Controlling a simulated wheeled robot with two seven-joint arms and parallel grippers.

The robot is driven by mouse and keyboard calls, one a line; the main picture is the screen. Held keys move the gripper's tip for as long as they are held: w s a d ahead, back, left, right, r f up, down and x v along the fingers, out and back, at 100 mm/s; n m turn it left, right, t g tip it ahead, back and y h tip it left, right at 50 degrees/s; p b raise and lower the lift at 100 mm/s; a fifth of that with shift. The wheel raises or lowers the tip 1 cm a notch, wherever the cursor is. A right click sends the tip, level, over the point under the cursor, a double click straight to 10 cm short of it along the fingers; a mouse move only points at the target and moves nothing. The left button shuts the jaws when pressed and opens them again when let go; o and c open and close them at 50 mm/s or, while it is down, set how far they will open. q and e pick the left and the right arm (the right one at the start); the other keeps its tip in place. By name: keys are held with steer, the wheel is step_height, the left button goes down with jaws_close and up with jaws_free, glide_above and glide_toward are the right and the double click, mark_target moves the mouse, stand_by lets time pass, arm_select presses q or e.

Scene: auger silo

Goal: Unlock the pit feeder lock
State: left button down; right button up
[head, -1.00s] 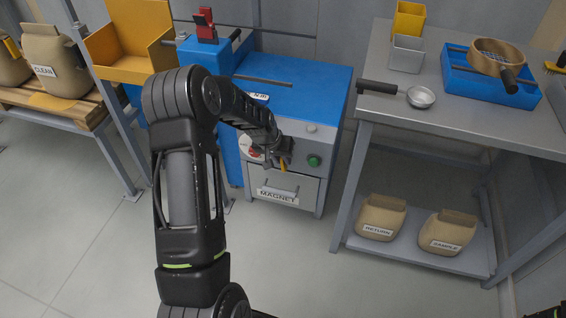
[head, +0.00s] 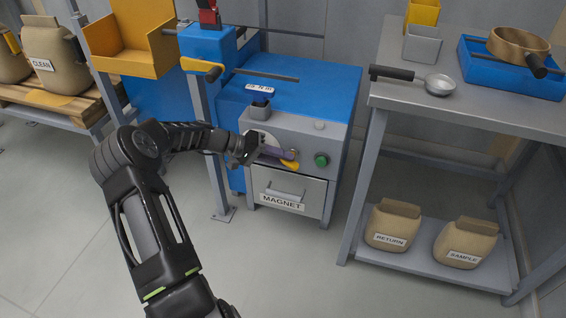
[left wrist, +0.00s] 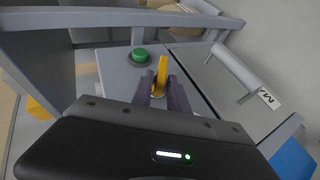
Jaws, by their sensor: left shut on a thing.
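The blue feeder cabinet (head: 300,88) has a grey front panel (head: 335,140). A yellow lever-like piece (head: 290,165), which looks like the lock's key or handle, sits on that panel left of a green button (head: 321,160). My left gripper (head: 291,156) is shut on the yellow piece, its fingers reaching in from the left. In the left wrist view the yellow piece (left wrist: 163,72) stands between the two purple-grey fingertips, with the green button (left wrist: 139,55) beside it. My right gripper is not in view.
A MAGNET drawer (head: 300,190) with a bar handle lies just below my gripper. A yellow-handled crank (head: 203,66) and a grey post (head: 208,140) stand to the left. A steel bench (head: 465,110) stands to the right. The floor in front is clear.

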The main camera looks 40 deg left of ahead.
arm_select(q)
steer(key=shift+s+f+n+t+h+b, duration=0.1)
steer(key=shift+f+n+t+h+b, duration=0.5)
steer(key=shift+h+b, duration=0.4)
steer(key=shift+f+n+t+h+b, duration=0.2)
steer(key=shift+n+t+h+b, duration=0.1)
steer(key=shift+t+h+b, duration=0.8)
steer(key=shift+h, duration=0.3)
steer(key=c, duration=1.5)
jaws_free()
steer(key=shift+r, duration=0.1)
